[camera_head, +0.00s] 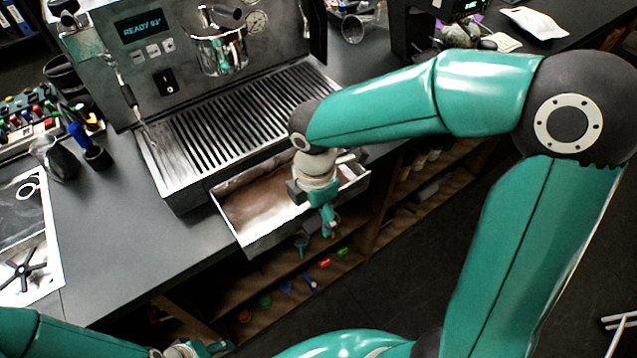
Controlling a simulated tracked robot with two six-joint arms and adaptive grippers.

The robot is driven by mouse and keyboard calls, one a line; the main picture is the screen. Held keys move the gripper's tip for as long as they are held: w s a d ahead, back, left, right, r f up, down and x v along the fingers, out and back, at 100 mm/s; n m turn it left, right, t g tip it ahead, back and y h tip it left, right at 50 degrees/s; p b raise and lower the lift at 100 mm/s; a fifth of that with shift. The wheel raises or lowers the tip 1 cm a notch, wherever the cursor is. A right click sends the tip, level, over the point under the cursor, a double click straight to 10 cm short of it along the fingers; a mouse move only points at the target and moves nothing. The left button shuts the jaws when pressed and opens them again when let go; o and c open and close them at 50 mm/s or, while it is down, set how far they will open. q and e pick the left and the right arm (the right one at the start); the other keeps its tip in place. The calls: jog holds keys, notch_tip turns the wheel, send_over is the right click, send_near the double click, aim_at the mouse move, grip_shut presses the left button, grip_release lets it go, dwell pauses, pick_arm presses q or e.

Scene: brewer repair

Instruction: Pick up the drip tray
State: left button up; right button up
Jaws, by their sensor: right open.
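The drip tray (246,238) is a shallow metal tray with a brownish inside. It sticks out of the front of the brewer (152,172), below the slotted grate (240,112), and overhangs the counter edge. My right gripper (316,238) is open and points down at the tray's front side, right of its middle. My wrist hides part of the tray's front wall. I cannot tell whether the fingers touch the tray. My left gripper (205,348) shows only in part at the bottom edge, away from the tray, and its fingers are unclear.
Shelves (290,290) with small colored parts lie below the counter. A dark cup (50,158) and a blue-handled tool (92,150) stand left of the brewer. A printed sheet (30,235) lies farther left. The counter between sheet and tray is clear.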

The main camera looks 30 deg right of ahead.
jog(key=shift+c, duration=0.3)
jog(key=shift+r, duration=0.1)
grip_shut()
